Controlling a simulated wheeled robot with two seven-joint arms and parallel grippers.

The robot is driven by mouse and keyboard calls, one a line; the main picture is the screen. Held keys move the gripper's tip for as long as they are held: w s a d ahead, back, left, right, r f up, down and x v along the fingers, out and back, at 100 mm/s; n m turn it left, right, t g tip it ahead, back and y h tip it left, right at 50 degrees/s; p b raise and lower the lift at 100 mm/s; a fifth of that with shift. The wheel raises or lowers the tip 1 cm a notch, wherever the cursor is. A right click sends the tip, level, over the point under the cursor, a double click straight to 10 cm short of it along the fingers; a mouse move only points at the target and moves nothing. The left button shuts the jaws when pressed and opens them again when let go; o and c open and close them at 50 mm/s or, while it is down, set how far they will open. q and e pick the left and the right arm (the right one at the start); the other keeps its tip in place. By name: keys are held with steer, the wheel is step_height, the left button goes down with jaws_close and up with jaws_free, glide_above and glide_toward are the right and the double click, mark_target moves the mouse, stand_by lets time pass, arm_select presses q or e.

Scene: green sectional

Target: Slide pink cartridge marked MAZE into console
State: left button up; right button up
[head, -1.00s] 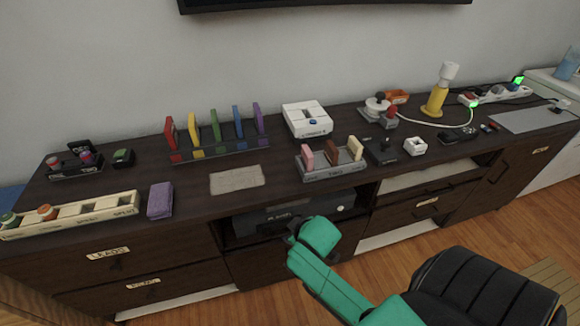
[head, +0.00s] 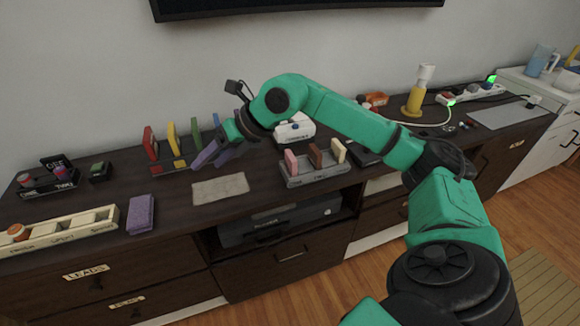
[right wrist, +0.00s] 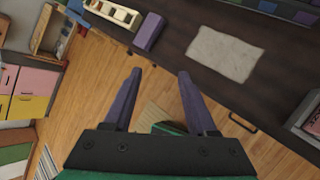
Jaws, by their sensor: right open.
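The pink cartridge (head: 291,163) stands upright at the left end of a grey rack (head: 317,179), beside a brown and a cream one. Its marking is too small to read. A white box that looks like the console (head: 294,130) stands behind the rack, partly hidden by my right arm. My right gripper (head: 207,162) is open and empty above the cabinet top, left of the console and the pink cartridge, in front of the row of coloured upright pieces. Its two purple fingers are apart in the right wrist view (right wrist: 160,76). My left gripper is not in view.
A beige mat (head: 220,189) lies below my right gripper, with a purple block (head: 141,214) to its left. Coloured upright pieces (head: 172,139) stand behind. A cream tray (head: 66,231) is at front left. A yellow lamp-like object (head: 415,98) stands farther right.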

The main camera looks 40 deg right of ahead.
steer(key=d+m+h, duration=0.2)
steer(key=d+h, duration=0.3)
steer(key=d, duration=0.7)
steer(key=m+g+h, duration=0.2)
steer(key=h, duration=0.1)
glide_toward(291, 156)
steer(key=p+x, duration=0.1)
steer(key=x, duration=0.9)
steer(key=shift+w+d+f, duration=0.15)
steer(key=shift+w+f, duration=0.05)
steer(key=shift+f, duration=0.15)
steer(key=shift+r, duration=0.1)
jaws_close()
